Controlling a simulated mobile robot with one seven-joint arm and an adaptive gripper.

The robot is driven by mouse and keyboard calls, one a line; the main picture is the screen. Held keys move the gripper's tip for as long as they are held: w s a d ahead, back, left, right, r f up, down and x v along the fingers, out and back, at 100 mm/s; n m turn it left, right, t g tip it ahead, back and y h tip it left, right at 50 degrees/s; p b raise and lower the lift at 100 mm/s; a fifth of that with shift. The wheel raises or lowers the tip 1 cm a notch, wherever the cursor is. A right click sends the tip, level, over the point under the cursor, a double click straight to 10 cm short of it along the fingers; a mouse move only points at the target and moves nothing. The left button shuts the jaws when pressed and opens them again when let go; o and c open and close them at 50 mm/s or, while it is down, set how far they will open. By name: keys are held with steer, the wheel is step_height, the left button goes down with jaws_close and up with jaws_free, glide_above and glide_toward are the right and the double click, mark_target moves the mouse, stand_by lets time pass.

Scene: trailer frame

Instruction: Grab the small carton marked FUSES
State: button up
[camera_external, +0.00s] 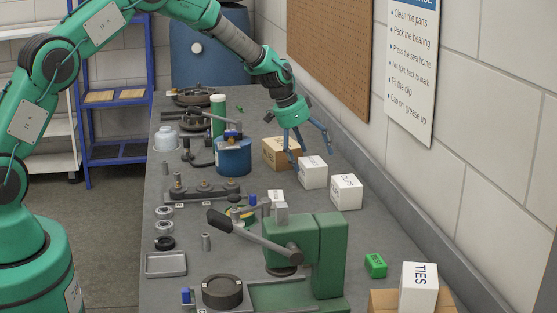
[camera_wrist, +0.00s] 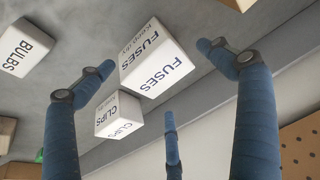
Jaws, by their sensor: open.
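The white carton marked FUSES (camera_wrist: 155,62) shows in the wrist view between my blue fingers, ahead of them. In the external view, the white carton (camera_external: 313,174) just below my gripper appears to be the same one; its print is too small to read surely. It stands on the grey bench (camera_external: 213,273). My gripper (camera_external: 308,150) has three blue fingers, spread open and pointing down above and slightly behind that carton. The fingers also show in the wrist view (camera_wrist: 160,82), empty. I cannot tell whether any fingertip touches the carton.
A CLIPS carton (camera_external: 346,192) stands close beside it, nearer the camera. A BULBS carton (camera_wrist: 24,48) lies further off in the wrist view. A brown box (camera_external: 272,153) is by my fingers. A blue canister (camera_external: 233,158) is left; a green press (camera_external: 305,255) stands in front.

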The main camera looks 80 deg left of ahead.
mark_target(313, 162)
steer(key=shift+x, duration=1.65)
steer(key=shift+d, duration=0.1)
steer(key=shift+c, duration=0.5)
steer(key=c, duration=1.1)
